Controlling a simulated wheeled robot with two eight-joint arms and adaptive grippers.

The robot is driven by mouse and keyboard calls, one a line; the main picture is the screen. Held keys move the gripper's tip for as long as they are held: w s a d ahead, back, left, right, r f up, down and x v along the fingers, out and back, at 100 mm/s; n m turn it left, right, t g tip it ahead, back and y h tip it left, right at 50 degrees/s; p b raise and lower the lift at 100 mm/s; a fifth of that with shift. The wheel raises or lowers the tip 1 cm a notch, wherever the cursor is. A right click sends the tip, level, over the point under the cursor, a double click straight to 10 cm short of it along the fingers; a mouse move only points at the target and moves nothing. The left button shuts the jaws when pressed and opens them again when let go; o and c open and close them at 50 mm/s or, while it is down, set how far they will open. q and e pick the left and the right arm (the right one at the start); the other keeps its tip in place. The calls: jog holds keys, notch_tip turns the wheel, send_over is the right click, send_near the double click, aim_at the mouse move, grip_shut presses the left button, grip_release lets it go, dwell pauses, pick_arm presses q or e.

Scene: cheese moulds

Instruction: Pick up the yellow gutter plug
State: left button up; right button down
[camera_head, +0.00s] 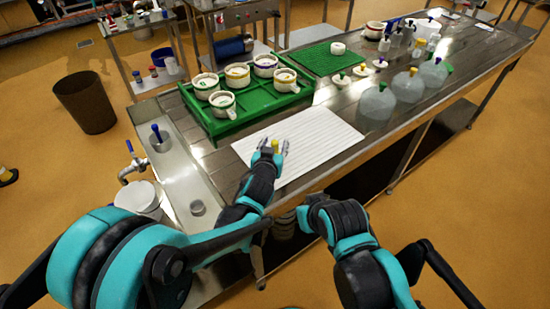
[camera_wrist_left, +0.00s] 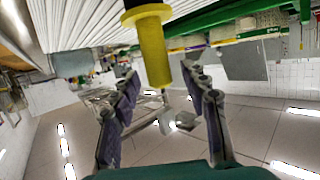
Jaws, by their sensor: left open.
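In the left wrist view the plug (camera_wrist_left: 152,50) is a yellow cylinder with a dark collar, between the finger pads. My left gripper (camera_head: 273,148) is open around it; the left wrist view shows both fingers (camera_wrist_left: 166,85) spread, with a gap on each side of the plug.
A green tray (camera_head: 212,136) with several white moulds stands behind the mat. A green mat (camera_head: 318,62) and clear jugs (camera_head: 410,85) lie farther right. A steel sink with a tap (camera_head: 136,165) and a white bucket (camera_head: 140,199) are at left. The mat's middle is clear.

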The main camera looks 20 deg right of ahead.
pick_arm(q)
jog(key=shift+w+d+f, duration=0.1)
jog(key=shift+w, duration=0.2)
grip_shut()
jog(key=shift+r, duration=0.2)
